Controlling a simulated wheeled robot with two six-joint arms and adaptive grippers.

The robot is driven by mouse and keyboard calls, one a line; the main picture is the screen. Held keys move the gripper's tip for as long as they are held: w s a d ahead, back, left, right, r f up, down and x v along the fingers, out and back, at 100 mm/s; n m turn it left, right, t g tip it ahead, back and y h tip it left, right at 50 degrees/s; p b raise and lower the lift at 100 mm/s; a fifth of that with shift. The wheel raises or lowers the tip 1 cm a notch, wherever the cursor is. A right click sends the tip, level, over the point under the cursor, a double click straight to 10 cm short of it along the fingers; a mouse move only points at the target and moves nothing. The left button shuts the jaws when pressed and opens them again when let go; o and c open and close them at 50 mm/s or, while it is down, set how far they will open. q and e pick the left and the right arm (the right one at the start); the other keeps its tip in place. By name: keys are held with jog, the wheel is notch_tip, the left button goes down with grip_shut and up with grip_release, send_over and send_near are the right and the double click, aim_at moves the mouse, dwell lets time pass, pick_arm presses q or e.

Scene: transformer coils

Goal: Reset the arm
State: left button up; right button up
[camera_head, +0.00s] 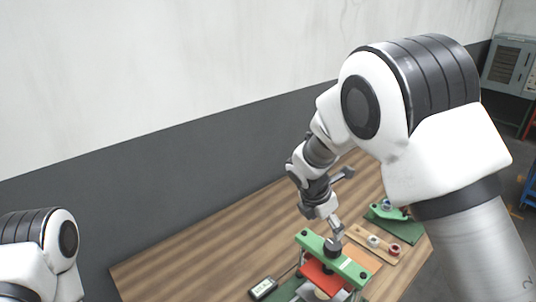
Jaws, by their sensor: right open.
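My right arm reaches in from the right, over the wooden table (190,262). My right gripper (334,238) points down just above a black knob (331,250) on the green top bar (352,270) of a press-like fixture. The gripper is open. The picture is too small to tell whether its fingers touch the knob or stand around it. Under the bar is a red plate (313,272). My left arm shows only as upper links at the lower left; its gripper is out of view.
A small meter with a pale screen (263,288) lies left of the fixture. To the right are a wooden strip (387,255) with small coil-like parts and a green base (408,229). The table's left part is clear. A grey wall stands behind it.

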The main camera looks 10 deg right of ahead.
jog(key=s+a+f+m+g+y, duration=0.1)
jog(key=s+f+m+y, duration=0.1)
jog(key=s+f+m, duration=0.55)
jog(key=s+a+f+m+g+y, duration=0.1)
jog(key=s+f+m+y, duration=0.15)
jog(key=s+f, duration=0.85)
jog(key=s+d+f+m, duration=0.2)
jog(key=s+f+m, duration=0.7)
jog(key=s+m, duration=0.4)
pick_arm(q)
notch_tip(320, 180, down, 13)
jog(key=b, duration=1.3)
jog(key=shift+f, duration=0.2)
pick_arm(e)
notch_tip(320, 180, down, 14)
jog(key=s, duration=0.1)
jog(key=shift+r, duration=0.2)
jog(key=shift+h, duration=0.25)
